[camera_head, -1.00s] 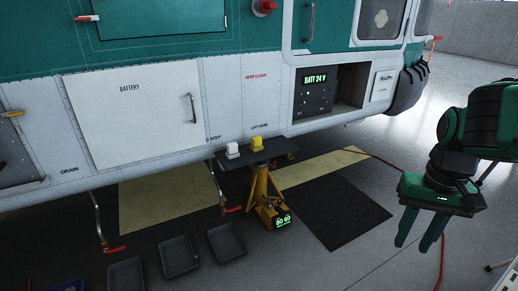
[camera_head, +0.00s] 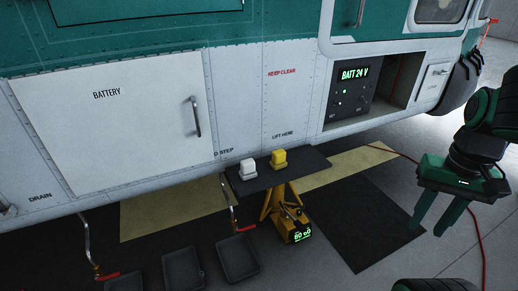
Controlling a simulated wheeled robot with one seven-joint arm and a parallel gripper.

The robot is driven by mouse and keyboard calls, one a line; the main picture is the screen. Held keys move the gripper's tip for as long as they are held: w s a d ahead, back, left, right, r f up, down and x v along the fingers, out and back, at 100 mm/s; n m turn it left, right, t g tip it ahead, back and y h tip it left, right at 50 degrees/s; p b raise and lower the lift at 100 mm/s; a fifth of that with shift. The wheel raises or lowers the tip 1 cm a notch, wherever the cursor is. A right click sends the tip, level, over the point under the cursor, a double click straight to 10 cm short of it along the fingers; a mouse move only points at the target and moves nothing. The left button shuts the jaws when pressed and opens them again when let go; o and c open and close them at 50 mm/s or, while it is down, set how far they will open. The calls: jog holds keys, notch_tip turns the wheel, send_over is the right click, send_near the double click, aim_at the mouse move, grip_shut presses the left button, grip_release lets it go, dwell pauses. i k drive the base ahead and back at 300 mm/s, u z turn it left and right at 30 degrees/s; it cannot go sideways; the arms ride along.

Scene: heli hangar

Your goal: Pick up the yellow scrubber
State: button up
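The yellow scrubber (camera_head: 279,159) stands on a small dark platform (camera_head: 306,162) beside the helicopter's lower side. A white object of similar shape (camera_head: 247,169) stands just left of it on the same platform. My gripper (camera_head: 436,222) is at the right of the view, pointing down. Its two green fingers are apart with nothing between them. It is well to the right of the scrubber and apart from it.
A yellow jack (camera_head: 285,213) with a lit display stands under the platform. Dark trays (camera_head: 238,258) lie on the floor in front. The white battery door (camera_head: 110,120) is shut. A red cable (camera_head: 474,225) runs along the floor at right. A dark mat (camera_head: 366,225) lies right of the jack.

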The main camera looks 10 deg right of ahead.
aim_at(278, 162)
jog(key=u, duration=0.45)
jog(key=i, duration=0.85)
jog(key=u, duration=0.55)
